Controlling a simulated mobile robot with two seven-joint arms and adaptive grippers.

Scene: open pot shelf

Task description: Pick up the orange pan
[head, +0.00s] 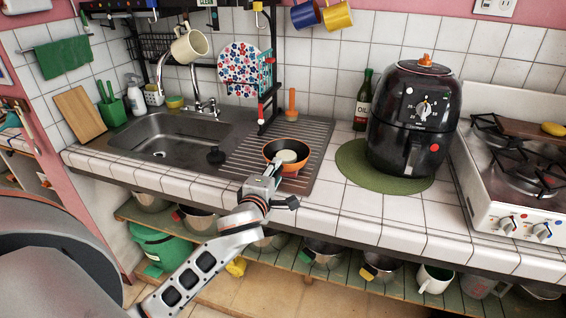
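The orange pan (299,166) sits on the ribbed metal drainboard right of the sink. Its inside is dark, and a pale round thing (287,156) shows in it. An orange handle-like piece (291,101) stands up behind the pan; I cannot tell whether it is joined to it. My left gripper (275,175) is at the pan's near side, its front end overlapping the near rim in the picture. I cannot tell whether it touches the pan or how far apart the fingers are. My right gripper is out of view.
A black air fryer (414,120) stands on a green mat (353,165) to the right, with an oil bottle (363,99) beside it. The stove (510,190) is farther right. A dark rack post rises behind the drainboard. Pots sit on the shelf below the counter.

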